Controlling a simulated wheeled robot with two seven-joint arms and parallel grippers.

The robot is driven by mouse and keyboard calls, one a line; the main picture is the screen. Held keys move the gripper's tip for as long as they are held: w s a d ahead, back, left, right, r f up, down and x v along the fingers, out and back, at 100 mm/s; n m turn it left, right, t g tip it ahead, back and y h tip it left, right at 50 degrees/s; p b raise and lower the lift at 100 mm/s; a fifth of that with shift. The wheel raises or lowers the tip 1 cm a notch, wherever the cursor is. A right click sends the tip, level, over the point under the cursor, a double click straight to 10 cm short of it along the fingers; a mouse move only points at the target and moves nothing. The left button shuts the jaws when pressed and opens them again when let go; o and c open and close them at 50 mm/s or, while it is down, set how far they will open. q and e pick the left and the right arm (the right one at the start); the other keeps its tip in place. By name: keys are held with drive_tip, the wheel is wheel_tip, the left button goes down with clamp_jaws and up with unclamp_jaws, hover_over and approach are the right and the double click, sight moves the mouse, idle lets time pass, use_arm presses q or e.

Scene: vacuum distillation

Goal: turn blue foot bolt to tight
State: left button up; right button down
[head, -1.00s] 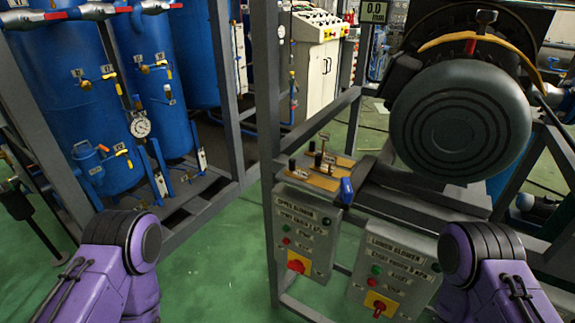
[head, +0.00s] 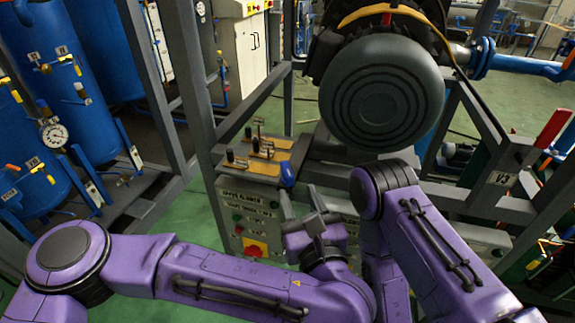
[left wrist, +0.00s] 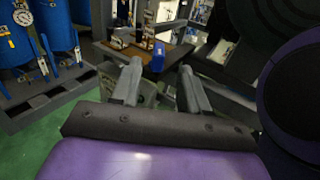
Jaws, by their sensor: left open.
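The blue foot bolt (head: 288,174) stands at the front right corner of a yellow-brown plate on the grey frame, in front of the big motor. In the left wrist view the bolt (left wrist: 158,56) lies ahead, between the lines of the fingers. My left gripper (head: 302,202) is open and empty, in front of and a little below the bolt in the head view. The fingers (left wrist: 158,78) look apart from the bolt. My right arm shows at the right, but its gripper is not seen.
The motor's round dark end (head: 382,95) overhangs to the right of the bolt. Black-topped bolts (head: 247,135) stand on the plates (head: 272,143) behind it. A grey control box (head: 250,212) hangs below. Blue tanks (head: 45,60) stand at the left.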

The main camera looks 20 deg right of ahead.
sight(288, 172)
use_arm(q)
drive_tip(key=w, duration=0.3)
drive_tip(key=w+p, duration=0.1)
drive_tip(key=w, duration=0.1)
drive_tip(key=w+p, duration=0.1)
drive_tip(key=w, duration=0.2)
drive_tip(key=shift+w+d, duration=0.25)
drive_tip(key=shift+w, duration=0.05)
drive_tip(key=shift+w+d+f, duration=0.1)
drive_tip(key=shift+w+f, duration=0.05)
drive_tip(key=shift+w, duration=0.4)
clamp_jaws()
